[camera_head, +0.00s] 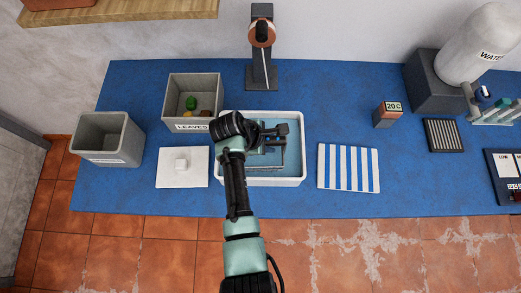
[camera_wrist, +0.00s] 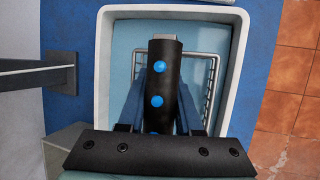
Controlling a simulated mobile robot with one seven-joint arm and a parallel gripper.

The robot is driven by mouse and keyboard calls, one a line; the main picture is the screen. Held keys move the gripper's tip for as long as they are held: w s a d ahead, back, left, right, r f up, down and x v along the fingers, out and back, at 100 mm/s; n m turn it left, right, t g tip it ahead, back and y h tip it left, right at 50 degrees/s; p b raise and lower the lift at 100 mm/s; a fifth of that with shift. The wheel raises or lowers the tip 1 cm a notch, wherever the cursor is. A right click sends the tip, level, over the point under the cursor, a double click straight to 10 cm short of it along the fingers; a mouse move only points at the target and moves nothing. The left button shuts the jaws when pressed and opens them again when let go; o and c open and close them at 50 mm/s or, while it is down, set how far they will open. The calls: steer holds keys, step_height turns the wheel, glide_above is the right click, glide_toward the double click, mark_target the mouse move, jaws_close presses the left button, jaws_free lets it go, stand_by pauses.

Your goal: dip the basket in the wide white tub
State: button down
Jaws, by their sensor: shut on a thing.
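The wide white tub (camera_head: 287,183) stands on the blue table and holds pale blue liquid. It also fills the middle of the wrist view (camera_wrist: 172,12). The wire basket (camera_wrist: 213,72) is inside the tub's outline in both views; its thin wires show beside a black handle with blue dots (camera_wrist: 157,101). My gripper (camera_head: 268,140) is over the tub, its fingers closed on that handle. Much of the basket is hidden behind the handle and gripper. I cannot tell how deep the basket sits in the liquid.
A grey bin marked LEAVES (camera_head: 190,127) stands left of the tub, another grey bin (camera_head: 108,136) farther left. A dark stand (camera_head: 262,75) rises behind. Table right of the cloth is partly clear.

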steer(key=shift+r+p, duration=4.05)
steer(key=shift+r, duration=0.25)
step_height(320, 180, up, 2)
steer(key=shift+r+p, duration=0.1)
steer(key=shift+p, duration=1.05)
steer(key=shift+r+p, duration=0.45)
steer(key=shift+r, duration=0.45)
